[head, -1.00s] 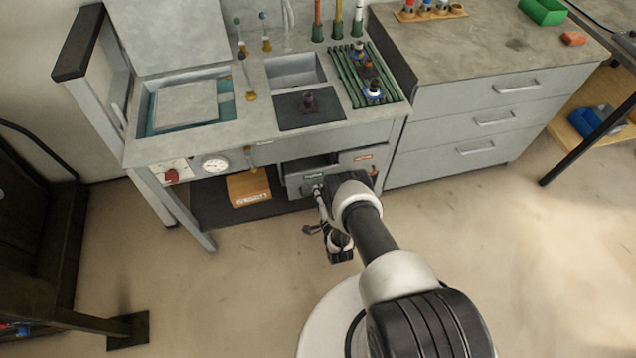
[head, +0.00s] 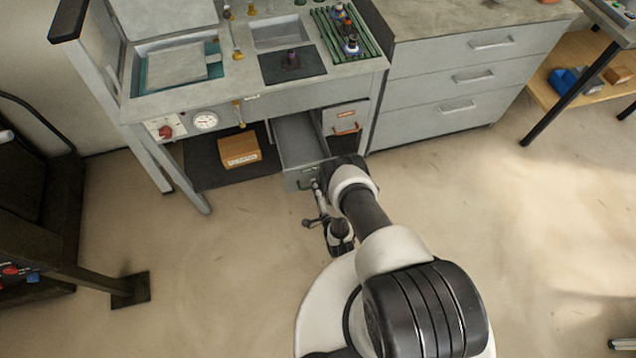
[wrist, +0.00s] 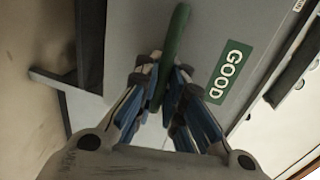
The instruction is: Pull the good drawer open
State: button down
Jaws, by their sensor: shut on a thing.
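The good drawer (head: 299,148) stands well out from under the bench in the head view, and its inside shows. Its grey front with the green GOOD label (wrist: 229,71) fills much of the wrist view. The drawer's green bar handle (wrist: 176,35) runs between my fingers. My gripper (wrist: 167,78) is shut on this handle, with one blue-padded finger on each side. In the head view my gripper (head: 315,186) is at the drawer front, partly hidden by my arm.
Right of the drawer is a second unit with an orange label and handle (head: 346,130). A cardboard box (head: 239,150) sits on the dark shelf at left. A grey drawer cabinet (head: 460,80) stands at right. The floor in front is open.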

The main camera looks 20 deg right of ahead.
jog(key=shift+w+r, duration=0.1)
jog(key=c, duration=2)
grip_release()
jog(key=v, duration=0.7)
jog(key=shift+s, duration=0.3)
